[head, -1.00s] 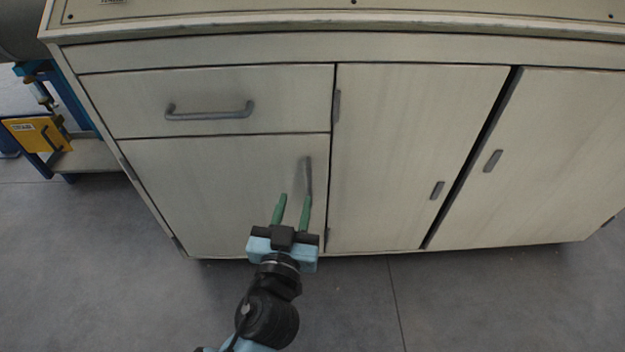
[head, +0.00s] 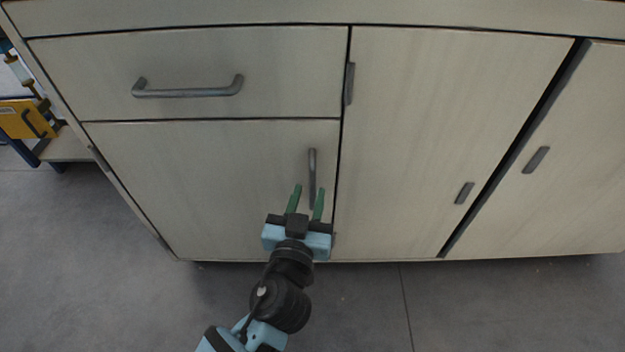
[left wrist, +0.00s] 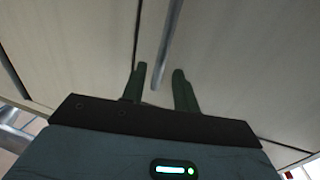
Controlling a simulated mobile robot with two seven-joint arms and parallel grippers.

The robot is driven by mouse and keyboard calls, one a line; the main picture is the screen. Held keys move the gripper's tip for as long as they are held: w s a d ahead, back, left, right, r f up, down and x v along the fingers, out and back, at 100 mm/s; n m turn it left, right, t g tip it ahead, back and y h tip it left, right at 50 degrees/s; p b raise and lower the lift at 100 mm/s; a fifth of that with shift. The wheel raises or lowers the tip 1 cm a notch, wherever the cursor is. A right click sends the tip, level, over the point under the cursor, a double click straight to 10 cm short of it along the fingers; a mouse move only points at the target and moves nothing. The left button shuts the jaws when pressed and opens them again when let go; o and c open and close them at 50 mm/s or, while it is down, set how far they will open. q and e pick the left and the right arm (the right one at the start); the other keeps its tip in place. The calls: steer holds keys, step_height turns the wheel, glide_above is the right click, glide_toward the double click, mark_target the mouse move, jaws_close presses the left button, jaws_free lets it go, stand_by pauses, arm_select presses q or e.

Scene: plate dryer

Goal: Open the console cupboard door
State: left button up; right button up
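The console cupboard (head: 220,60) is cream coloured and fills most of the head view. Its lower left door (head: 200,180) is shut, with a dark vertical bar handle (head: 312,170) near its right edge. My left gripper (head: 308,190) is open, with two green fingers pointing up at the door, around the lower end of the handle in the picture. In the left wrist view the handle (left wrist: 168,45) runs in between the open fingers (left wrist: 156,78). I see no finger closed on it. My right gripper is not in view.
A drawer with a horizontal handle (head: 188,88) is above the door. Two more doors with small handles (head: 464,193) stand to the right. A yellow and blue item (head: 25,120) is at the far left. The grey floor in front is clear.

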mark_target(312, 184)
arm_select(q)
steer(key=shift+w+d+b, duration=0.2)
steer(key=shift+w+d, duration=0.05)
steer(key=shift+w, duration=0.9)
steer(key=shift+w+d+b, duration=0.2)
steer(key=shift+w, duration=0.95)
jaws_close()
